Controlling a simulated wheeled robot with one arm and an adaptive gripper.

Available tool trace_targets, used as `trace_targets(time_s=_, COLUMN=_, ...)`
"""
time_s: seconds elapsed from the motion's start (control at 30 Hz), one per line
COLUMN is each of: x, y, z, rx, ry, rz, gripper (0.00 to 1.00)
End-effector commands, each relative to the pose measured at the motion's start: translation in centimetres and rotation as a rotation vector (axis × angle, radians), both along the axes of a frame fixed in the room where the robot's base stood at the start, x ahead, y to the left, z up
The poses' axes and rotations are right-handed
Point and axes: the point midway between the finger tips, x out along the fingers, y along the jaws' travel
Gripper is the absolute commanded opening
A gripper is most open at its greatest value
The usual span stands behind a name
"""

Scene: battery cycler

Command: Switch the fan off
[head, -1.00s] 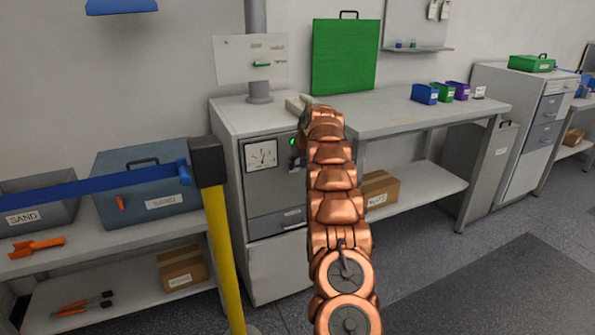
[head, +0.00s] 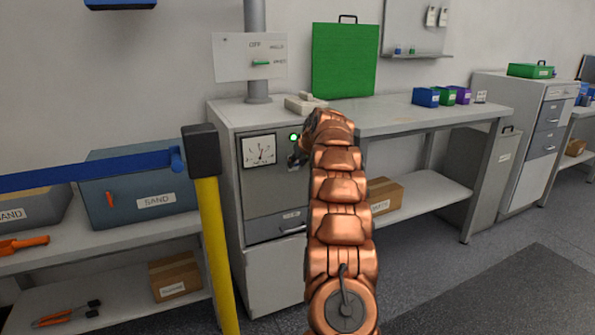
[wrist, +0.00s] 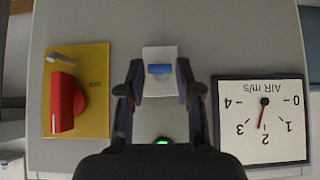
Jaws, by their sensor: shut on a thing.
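The grey cabinet front (head: 275,195) carries an air-speed dial (head: 260,151) and a lit green lamp (head: 294,137). In the wrist view, which shows the panel upside down, a white switch plate with a blue switch (wrist: 160,70) sits between the fingertips of my gripper (wrist: 159,78). The fingers are on either side of it, shut on the switch. The dial (wrist: 262,120) is to the right, its needle near 2. The green lamp (wrist: 162,141) is partly hidden by my gripper. In the head view my gripper (head: 297,156) is mostly hidden behind my arm.
A red knob (wrist: 64,102) on a yellow plate (wrist: 97,95) is left of my gripper in the wrist view. A yellow post (head: 216,255) with a blue belt (head: 80,178) stands left of the cabinet. A workbench (head: 410,117) is to the right.

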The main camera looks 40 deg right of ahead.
Motion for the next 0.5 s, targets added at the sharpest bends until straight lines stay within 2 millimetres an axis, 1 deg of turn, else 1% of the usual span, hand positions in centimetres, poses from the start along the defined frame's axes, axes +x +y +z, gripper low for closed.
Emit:
trace_targets(time_s=0.03, x=0.05, y=0.2, z=-0.66, rx=-0.004, ry=-0.012, rz=0.003, gripper=0.0)
trace_targets(time_s=0.5, x=-0.19, y=0.24, z=-1.4, rx=-0.052, ry=-0.156, rz=0.002, gripper=0.0)
